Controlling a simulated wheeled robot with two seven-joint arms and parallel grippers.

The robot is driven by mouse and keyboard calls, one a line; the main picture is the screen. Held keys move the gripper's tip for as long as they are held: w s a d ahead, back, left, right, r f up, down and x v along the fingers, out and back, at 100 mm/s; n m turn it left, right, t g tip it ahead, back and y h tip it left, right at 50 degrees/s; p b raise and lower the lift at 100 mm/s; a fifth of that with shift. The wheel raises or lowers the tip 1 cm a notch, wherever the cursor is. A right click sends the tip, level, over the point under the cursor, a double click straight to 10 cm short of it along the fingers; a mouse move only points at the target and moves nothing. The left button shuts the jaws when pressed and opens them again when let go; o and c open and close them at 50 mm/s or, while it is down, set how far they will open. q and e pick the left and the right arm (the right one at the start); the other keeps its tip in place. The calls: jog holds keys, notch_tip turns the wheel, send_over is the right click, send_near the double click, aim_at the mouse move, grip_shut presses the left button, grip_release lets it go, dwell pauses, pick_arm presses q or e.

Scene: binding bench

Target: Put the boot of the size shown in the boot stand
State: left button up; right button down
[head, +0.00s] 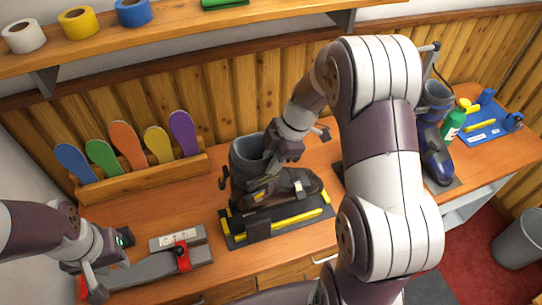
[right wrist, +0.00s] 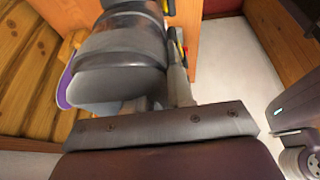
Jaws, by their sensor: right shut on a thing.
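A dark grey ski boot (head: 249,160), upright with its toe to the right, is directly over the black boot stand with yellow strips (head: 300,222). I cannot tell whether its sole rests on the stand. My right gripper (head: 271,163) is shut on the boot at its upper shaft; the fingertips are partly hidden. In the right wrist view, the boot's rounded grey shaft (right wrist: 120,65) fills the space before the hand. A grey gauge with a red slider and a small display plate (head: 178,241) lies left of the stand. My left gripper (head: 96,290) hangs over the gauge's left end; its jaw opening is unclear.
A blue boot (head: 433,145) stands at the right, partly behind my right arm. A rack of coloured insoles (head: 127,145) stands at the back left. A shelf with tape rolls (head: 78,22) hangs above.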

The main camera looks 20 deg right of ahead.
notch_tip(320, 180, down, 9)
jog(key=b, duration=0.7)
jog(key=shift+f, duration=0.15)
jog(key=shift+w+f+b, duration=0.1)
jog(key=shift+f+b, duration=0.25)
jog(key=shift+b, duration=0.2)
dwell(0.4)
jog(key=c, duration=0.9)
grip_release()
jog(key=shift+f, duration=0.1)
